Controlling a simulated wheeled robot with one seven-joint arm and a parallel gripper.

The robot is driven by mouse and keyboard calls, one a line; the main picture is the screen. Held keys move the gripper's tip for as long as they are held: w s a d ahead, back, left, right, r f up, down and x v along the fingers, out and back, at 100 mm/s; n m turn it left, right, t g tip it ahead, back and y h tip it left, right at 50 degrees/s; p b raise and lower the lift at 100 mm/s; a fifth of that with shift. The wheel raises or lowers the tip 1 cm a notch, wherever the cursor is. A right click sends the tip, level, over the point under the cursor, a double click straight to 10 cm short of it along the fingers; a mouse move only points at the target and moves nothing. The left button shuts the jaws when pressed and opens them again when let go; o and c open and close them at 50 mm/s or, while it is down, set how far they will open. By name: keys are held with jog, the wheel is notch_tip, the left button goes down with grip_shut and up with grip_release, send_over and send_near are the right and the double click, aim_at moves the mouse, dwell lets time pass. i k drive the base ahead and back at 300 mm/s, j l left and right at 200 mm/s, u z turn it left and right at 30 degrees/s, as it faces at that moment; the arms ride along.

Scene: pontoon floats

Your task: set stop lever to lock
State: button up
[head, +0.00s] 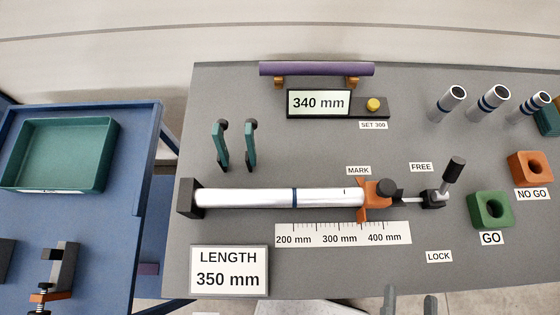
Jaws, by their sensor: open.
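The stop lever (454,169) has a black grip on a light metal arm. It rises from a small black pivot block (433,199) right of the tube and tilts up and right, on the side of the FREE label (421,167). The LOCK label (438,256) lies on the near side of the pivot. An orange stop (367,205) with a black knob stands at the tube's right end, linked to the pivot by a thin rod. My gripper (410,303) shows only as two grey fingertips at the bottom edge, open and apart, well short of the lever.
A silver tube (250,197) lies between a black end block (189,198) and the stop. A green GO block (490,210) and an orange NO GO block (530,168) stand right of the lever. The grey tabletop around the LOCK label is clear.

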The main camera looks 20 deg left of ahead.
aim_at(456, 163)
jog(key=l+z, duration=0.1)
jog(key=l, duration=0.3)
jog(key=i+l+z, duration=0.15)
jog(key=l, duration=0.2)
jog(key=l+z, duration=0.1)
jog(key=l, duration=0.3)
jog(key=i+l+z, duration=0.1)
jog(key=l, duration=0.25)
jog(key=i, duration=0.1)
